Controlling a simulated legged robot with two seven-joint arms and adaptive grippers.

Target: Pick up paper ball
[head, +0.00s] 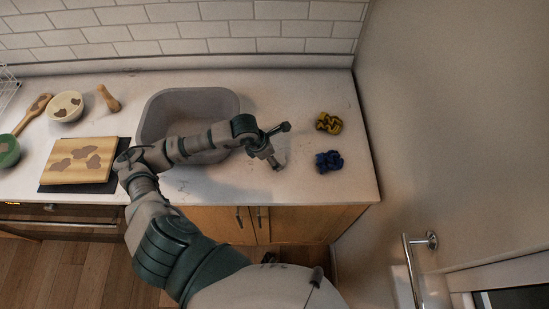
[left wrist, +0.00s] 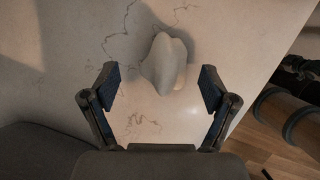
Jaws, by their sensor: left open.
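A pale, rounded, creased lump, which looks like the paper ball (left wrist: 165,63), lies on the light countertop in the left wrist view. My left gripper (left wrist: 160,88) is open, with one fingertip on each side of the near part of the lump. I cannot see either finger touching it. In the head view my left gripper (head: 270,160) points down over the counter right of the sink. There the pale lump is hard to make out against the counter and gripper. My right gripper is in neither view.
A yellow crumpled item (head: 328,122) and a blue one (head: 328,160) lie right of the gripper. The sink (head: 160,108) is to the left, with a cutting board (head: 82,162) and bowls (head: 65,106) beyond. The counter's front edge is near; a wall rises at right.

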